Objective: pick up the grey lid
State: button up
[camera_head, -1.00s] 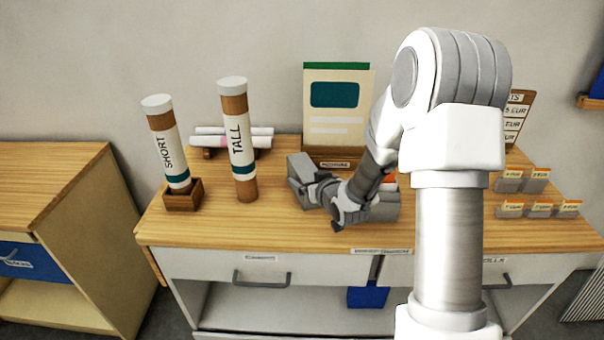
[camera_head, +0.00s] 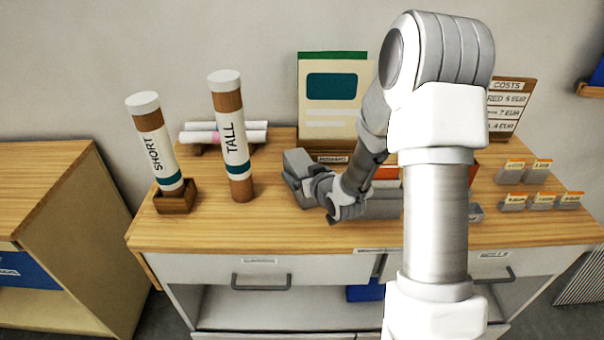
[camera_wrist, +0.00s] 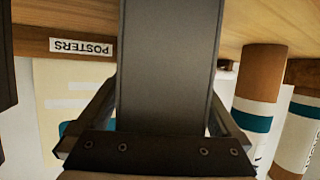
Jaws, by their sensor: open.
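My gripper (camera_head: 308,188) is low over the wooden table, in front of the poster stand, and points left. It is open. A grey blocky shape (camera_head: 297,163) shows at its far side; I cannot tell whether this is part of the gripper or the lid. Another grey piece (camera_head: 381,208) lies on the table to the right of the gripper, partly hidden behind my arm. Which piece is the grey lid is unclear. In the wrist view a broad dark grey panel (camera_wrist: 168,65) fills the middle and hides what lies between the fingertips.
The tube marked SHORT (camera_head: 158,150) stands in a wooden holder (camera_head: 176,201); the tube marked TALL (camera_head: 233,150) stands beside it. Rolled posters lie behind. A poster stand (camera_head: 308,130), a costs sign (camera_head: 512,100) and small card holders (camera_head: 513,202) are on the table.

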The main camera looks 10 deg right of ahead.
jog(key=c, duration=1.3)
